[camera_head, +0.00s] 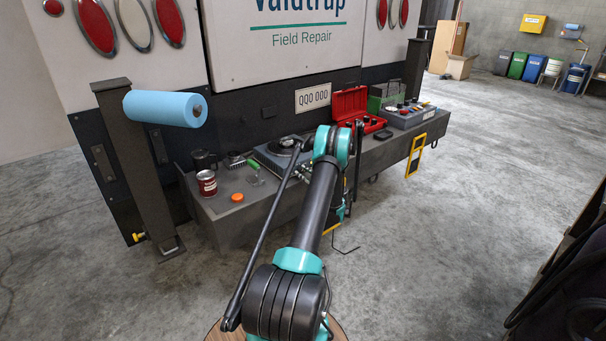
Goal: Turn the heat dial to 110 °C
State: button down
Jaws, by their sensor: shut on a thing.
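A grey box with red and yellow controls (408,115) stands at the right end of the long grey bumper ledge. Its controls are too small to read, and I cannot tell which, if any, is the heat dial. A flat grey device (270,160) with a round top lies at the middle of the ledge, partly behind my arm. No scale or temperature mark is legible. My arm rises from the bottom centre to an elbow in front of the ledge. Its far part is behind the upper link, and I cannot make out my gripper's fingers or what is in them.
An open red case (350,103) and a green-grey box (386,97) are right of centre. A red can (207,183), an orange cap (237,197) and a dark mug (203,160) stand at left. A post with a blue roll (163,108) stands beside the ledge.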

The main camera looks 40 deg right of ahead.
jog(key=shift+s+m, duration=0.1)
jog(key=shift+m, duration=2)
jog(key=c, duration=1.2)
grip_release()
jog(key=s+d, duration=0.1)
jog(key=s, duration=1.1)
jog(key=shift+w, duration=0.1)
